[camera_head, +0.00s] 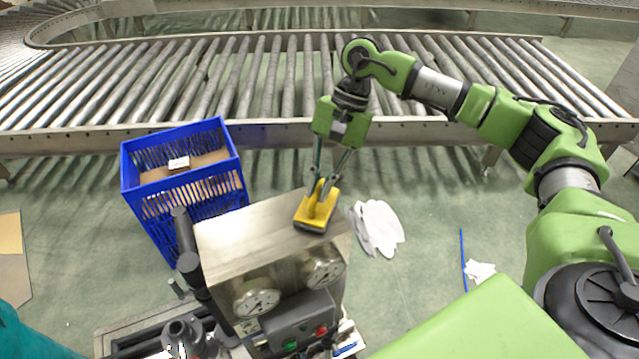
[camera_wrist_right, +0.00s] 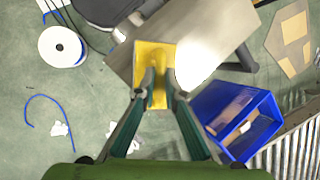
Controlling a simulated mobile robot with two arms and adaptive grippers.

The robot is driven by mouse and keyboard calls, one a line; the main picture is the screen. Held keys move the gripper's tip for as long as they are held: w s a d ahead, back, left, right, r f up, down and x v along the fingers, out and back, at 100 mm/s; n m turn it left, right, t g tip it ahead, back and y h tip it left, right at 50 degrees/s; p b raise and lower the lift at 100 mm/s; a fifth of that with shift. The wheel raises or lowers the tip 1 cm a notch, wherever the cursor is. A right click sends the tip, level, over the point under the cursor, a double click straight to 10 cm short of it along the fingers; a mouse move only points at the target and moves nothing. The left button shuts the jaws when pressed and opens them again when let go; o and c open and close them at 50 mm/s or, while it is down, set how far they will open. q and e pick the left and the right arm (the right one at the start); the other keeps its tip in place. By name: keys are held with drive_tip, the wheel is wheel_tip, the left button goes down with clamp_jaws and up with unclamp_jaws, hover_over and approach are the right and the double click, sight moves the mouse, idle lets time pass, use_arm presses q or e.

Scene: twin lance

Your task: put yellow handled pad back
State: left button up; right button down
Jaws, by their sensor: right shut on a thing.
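The yellow handled pad (camera_head: 317,207) has a yellow top and a dark base. It is at the right end of the metal machine top (camera_head: 255,226) in the head view; I cannot tell whether it touches the surface. My right gripper (camera_head: 322,187) comes down from above and is shut on the pad's handle. The right wrist view also shows the pad (camera_wrist_right: 155,55) between the fingers of my right gripper (camera_wrist_right: 159,88), over the edge of the machine top (camera_wrist_right: 190,25). My left gripper is not in view.
A blue crate (camera_head: 187,128) stands left of the machine, with a small white item (camera_head: 179,163) inside. A roller conveyor (camera_head: 260,75) runs across the back. White material (camera_head: 377,227) lies on the floor right of the machine. Gauges and buttons face the front. Floor at the right is mostly clear.

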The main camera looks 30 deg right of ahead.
drive_tip(key=c, duration=2.1)
unclamp_jaws()
drive_tip(key=shift+r, duration=0.1)
drive_tip(key=shift+w+d+r, duration=0.1)
drive_tip(key=shift+r, duration=0.1)
drive_tip(key=b+v, duration=0.3)
drive_tip(key=v, duration=0.8)
drive_tip(key=shift+r, duration=0.25)
drive_tip(key=shift+d, duration=0.1)
